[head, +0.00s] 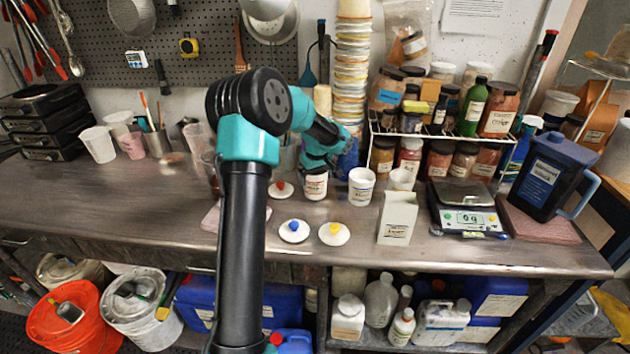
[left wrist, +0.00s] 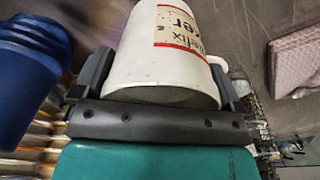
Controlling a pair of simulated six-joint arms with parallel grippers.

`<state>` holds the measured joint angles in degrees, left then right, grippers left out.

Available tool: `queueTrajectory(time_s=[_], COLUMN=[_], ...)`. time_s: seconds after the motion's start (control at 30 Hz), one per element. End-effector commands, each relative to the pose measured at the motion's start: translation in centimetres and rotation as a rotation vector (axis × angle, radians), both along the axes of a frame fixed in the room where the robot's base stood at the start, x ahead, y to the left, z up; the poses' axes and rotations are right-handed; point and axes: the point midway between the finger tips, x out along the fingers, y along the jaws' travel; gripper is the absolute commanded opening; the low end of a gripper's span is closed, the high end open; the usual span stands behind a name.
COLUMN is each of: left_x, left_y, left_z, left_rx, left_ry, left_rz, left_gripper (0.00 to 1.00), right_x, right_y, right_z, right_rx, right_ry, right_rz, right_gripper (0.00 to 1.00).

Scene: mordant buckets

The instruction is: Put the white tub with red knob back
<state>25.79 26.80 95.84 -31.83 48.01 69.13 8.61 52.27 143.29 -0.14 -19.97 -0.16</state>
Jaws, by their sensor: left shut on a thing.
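My left gripper (head: 317,166) is shut on a white tub (head: 315,185) at the back middle of the bench. In the left wrist view the tub (left wrist: 165,60), with a red-edged label, sits between the two fingers of the gripper (left wrist: 160,88). In the head view the gripper hides part of the tub's top. A white lid with a red knob (head: 281,189) lies on the bench just left of the tub. I cannot tell whether the tub touches the bench. My right gripper is in neither view.
White lids with a blue knob (head: 293,230) and a yellow knob (head: 334,233) lie in front. A jar rack (head: 440,135) stands behind.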

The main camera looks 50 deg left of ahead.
Motion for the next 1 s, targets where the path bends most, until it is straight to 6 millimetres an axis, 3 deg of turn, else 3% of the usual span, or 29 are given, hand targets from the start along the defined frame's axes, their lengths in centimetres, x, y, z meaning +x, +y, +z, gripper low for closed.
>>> queueTrajectory(time_s=[0.13, 0.57, 0.6, 0.67, 1.0], left_x=[0.0, 0.0, 0.0, 0.0, 0.0], left_y=[0.0, 0.0, 0.0, 0.0, 0.0], left_z=[-1.5, -1.9, -1.9, -1.9, -1.5], left_rx=[0.0, 0.0, 0.0, 0.0, 0.001], left_ry=[0.0, 0.0, 0.0, 0.0, -0.001], left_rz=[-0.002, -0.001, -0.001, -0.001, -0.001], left_gripper=[0.55, 0.55, 0.95, 1.0, 1.0], right_x=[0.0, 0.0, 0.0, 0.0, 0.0], right_y=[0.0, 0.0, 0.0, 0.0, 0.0], right_z=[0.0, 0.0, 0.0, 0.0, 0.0], right_rx=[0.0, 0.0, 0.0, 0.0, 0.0], right_ry=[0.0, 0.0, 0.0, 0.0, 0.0], right_rz=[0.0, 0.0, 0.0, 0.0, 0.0], right_gripper=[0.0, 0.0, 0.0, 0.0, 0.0])
